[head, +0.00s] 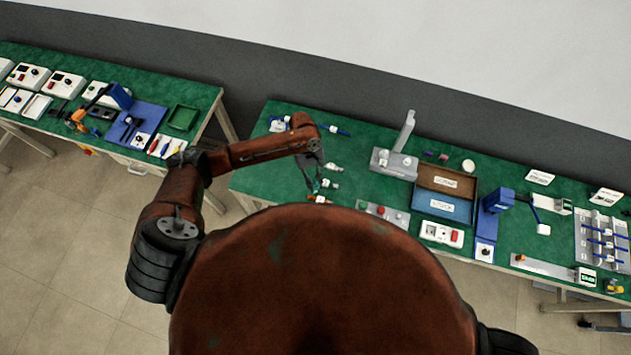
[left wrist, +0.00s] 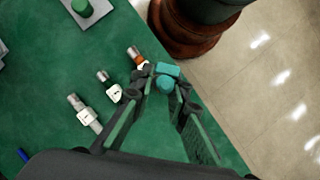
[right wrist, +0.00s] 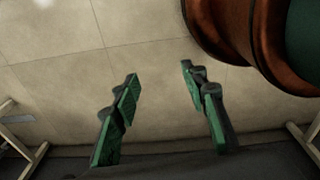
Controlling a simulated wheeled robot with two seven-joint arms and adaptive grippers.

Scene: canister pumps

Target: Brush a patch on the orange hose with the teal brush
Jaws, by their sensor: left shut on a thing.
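My left gripper (head: 314,187) reaches down over the near left part of the right-hand green bench. In the left wrist view its fingertips (left wrist: 164,86) are shut on the teal brush (left wrist: 166,83), whose teal block and rounded top show between them. The brush's lower end is hidden. A small orange-and-metal piece (left wrist: 137,56) with a white tag, apparently the orange hose, lies on the bench just left of the fingertips. I cannot tell whether the brush touches it. My right gripper (right wrist: 163,80) is open and empty above the floor.
Two similar metal pieces with white tags, one (left wrist: 110,88) nearer and one (left wrist: 84,112) farther, lie beside the orange piece. A grey block with a green knob (left wrist: 82,8) stands beyond. The bench edge is close. Brown and blue trays (head: 447,181) stand mid-bench.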

